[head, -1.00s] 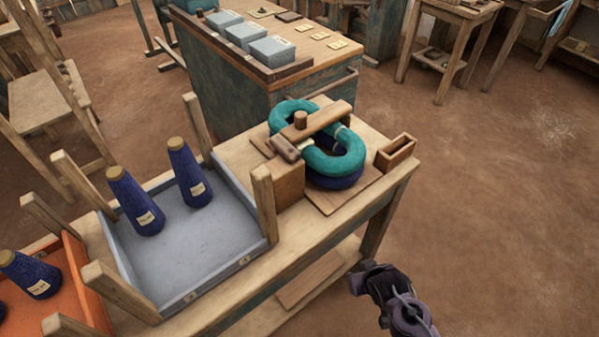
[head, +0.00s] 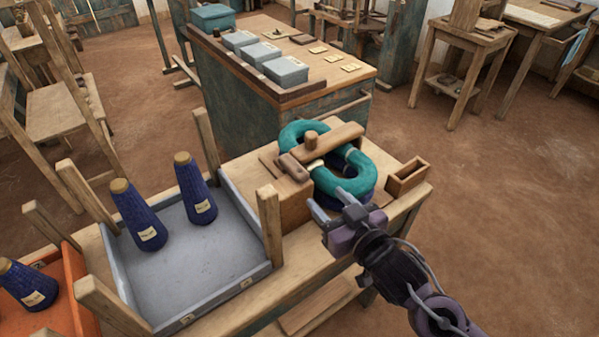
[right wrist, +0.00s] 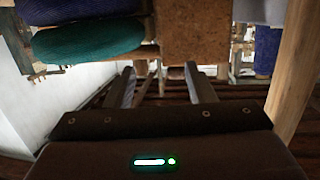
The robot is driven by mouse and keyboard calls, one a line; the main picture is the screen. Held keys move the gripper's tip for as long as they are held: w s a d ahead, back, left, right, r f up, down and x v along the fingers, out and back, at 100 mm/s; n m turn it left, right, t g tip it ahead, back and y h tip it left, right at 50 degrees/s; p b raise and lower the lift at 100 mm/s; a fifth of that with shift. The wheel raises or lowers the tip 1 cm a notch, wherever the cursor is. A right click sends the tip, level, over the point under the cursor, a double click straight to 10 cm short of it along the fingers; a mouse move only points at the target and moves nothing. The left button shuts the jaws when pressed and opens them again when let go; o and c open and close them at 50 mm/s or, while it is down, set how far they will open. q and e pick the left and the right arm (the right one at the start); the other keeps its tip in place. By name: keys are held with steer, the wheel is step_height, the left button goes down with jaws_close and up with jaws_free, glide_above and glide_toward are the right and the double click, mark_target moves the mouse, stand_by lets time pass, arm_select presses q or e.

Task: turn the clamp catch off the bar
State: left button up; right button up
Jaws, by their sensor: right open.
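The wooden clamp bar (head: 335,145) lies across the teal skein (head: 352,183), with a round peg (head: 310,141) standing on it. The clamp catch, a small brown block (head: 292,167), sits at the bar's left end; whether it overlaps the bar is hard to tell. A dark blue skein lies under the teal one. My right gripper (head: 330,199) is open and empty, in front of the skeins and to the right of and nearer than the catch. In the right wrist view its fingers (right wrist: 163,85) stand apart, with the teal skein (right wrist: 88,40) beyond them. My left gripper is out of view.
A grey tray (head: 215,265) with two blue yarn cones (head: 137,215) stands left of the clamp, its wooden post (head: 269,225) close to my gripper. A small open wooden box (head: 408,178) sits at the bench's right end. A cabinet (head: 240,105) stands behind.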

mark_target(306, 179)
steer(key=shift+w+a+r+n+y, duration=0.1)
steer(key=shift+a+r+n+y, duration=0.25)
steer(key=shift+y, duration=0.2)
steer(key=shift+a+r+n+y, duration=0.25)
steer(key=shift+r+y, duration=0.15)
steer(key=shift+y, duration=0.15)
steer(key=shift+w+a+r+y, duration=0.1)
steer(key=shift+r+y, duration=0.05)
steer(key=shift+y, duration=0.25)
steer(key=shift+w+a+r, duration=0.1)
steer(key=shift+w+a, duration=0.15)
steer(key=x, duration=0.7)
steer(key=shift+p, duration=0.4)
steer(key=shift+s, duration=0.1)
steer(key=shift+c, duration=0.4)
steer(key=shift+d, duration=0.1)
steer(key=c, duration=0.9)
steer(key=shift+n, duration=0.3)
